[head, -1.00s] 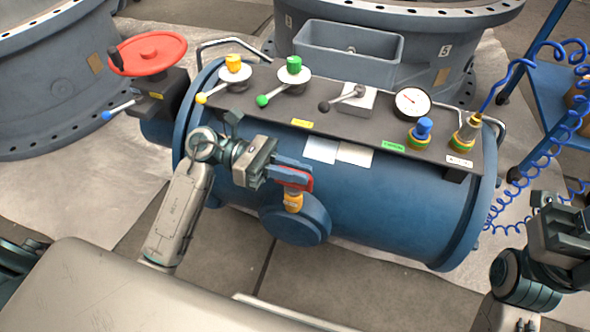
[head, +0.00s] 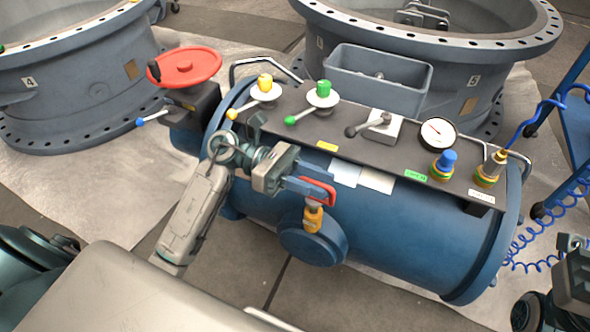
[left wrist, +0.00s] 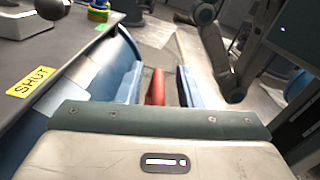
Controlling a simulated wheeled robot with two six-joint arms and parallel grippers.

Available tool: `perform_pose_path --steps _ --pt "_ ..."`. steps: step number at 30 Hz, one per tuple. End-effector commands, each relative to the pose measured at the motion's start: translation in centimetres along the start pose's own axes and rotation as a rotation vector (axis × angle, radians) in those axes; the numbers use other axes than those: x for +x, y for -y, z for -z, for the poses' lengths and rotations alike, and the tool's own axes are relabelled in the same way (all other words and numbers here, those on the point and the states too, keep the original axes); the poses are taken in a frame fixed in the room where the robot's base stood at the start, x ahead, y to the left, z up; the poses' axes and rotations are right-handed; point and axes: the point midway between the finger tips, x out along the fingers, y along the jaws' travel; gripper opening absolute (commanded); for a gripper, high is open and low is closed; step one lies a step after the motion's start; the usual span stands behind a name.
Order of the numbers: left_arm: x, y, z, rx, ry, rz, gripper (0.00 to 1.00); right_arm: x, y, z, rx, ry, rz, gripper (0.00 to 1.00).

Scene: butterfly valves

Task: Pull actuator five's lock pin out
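The lock pin's red handle (head: 331,194) stands above a yellow-orange collar (head: 313,220) on the blue round end piece (head: 313,246) at the front of the blue actuator (head: 400,225). My left gripper (head: 308,184) is at the handle, its blue fingers on either side of it. In the left wrist view the red handle (left wrist: 155,88) lies between the two fingers (left wrist: 160,85), with a gap visible, clearest on the right. That gripper looks open. The near finger hides part of the handle. My right gripper (head: 572,275) is partly cut off at the right edge; its fingers are unclear.
The dark panel (head: 345,122) carries yellow and green levers, a gauge (head: 438,133) and a blue knob (head: 445,162). A red handwheel (head: 184,67) is at left. A grey bin (head: 378,78) stands behind. A blue coiled hose (head: 545,235) hangs at right.

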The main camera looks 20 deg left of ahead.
Motion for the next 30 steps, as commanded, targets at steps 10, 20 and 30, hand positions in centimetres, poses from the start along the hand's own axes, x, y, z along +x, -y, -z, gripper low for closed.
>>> perform_pose_path --steps 10,20,30 --pt "-5.0 0.0 -0.1 -0.003 -0.005 -0.003 0.33 0.7 -0.1 0.1 0.005 -0.002 0.000 0.36" --pt "-9.4 0.0 -0.1 -0.002 -0.001 -0.001 0.33 1.0 -0.1 0.1 0.010 0.004 0.008 0.36" --pt "-10.3 0.0 -0.1 0.000 0.002 -0.001 0.33 0.7 0.0 0.1 0.012 0.015 0.022 0.36"
